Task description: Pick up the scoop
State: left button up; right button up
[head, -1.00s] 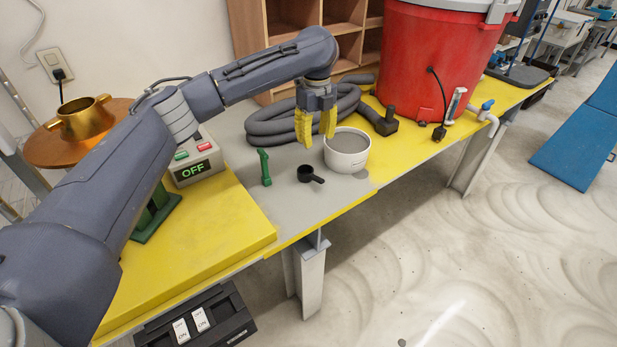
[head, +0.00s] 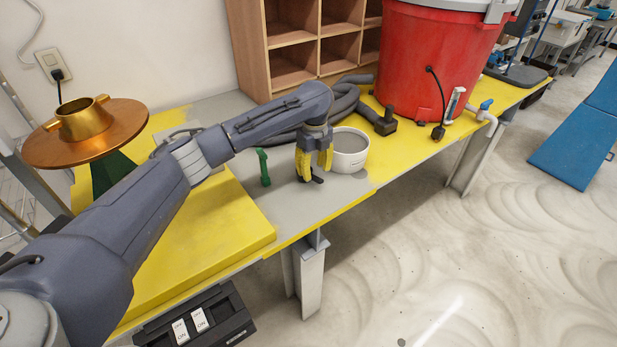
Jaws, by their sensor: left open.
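A small black scoop (head: 316,180) lies on the grey part of the bench; most of it is hidden by my left gripper, and a bit of its handle shows. My left gripper (head: 311,178) has yellow fingers that point down over the scoop, one on each side of it as far as I can see. The fingers are open. Whether they touch the scoop cannot be told. My right gripper is not in view.
A white tub (head: 349,152) of grey material stands close to the right of the gripper. A green upright piece (head: 263,167) stands to the left. A grey hose (head: 345,103), a red bucket (head: 432,60) and a wooden shelf (head: 284,58) are behind. The yellow front edge is clear.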

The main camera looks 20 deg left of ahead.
aim_at(314, 177)
pick_arm(q)
jog(key=shift+f, duration=2.1)
grip_shut()
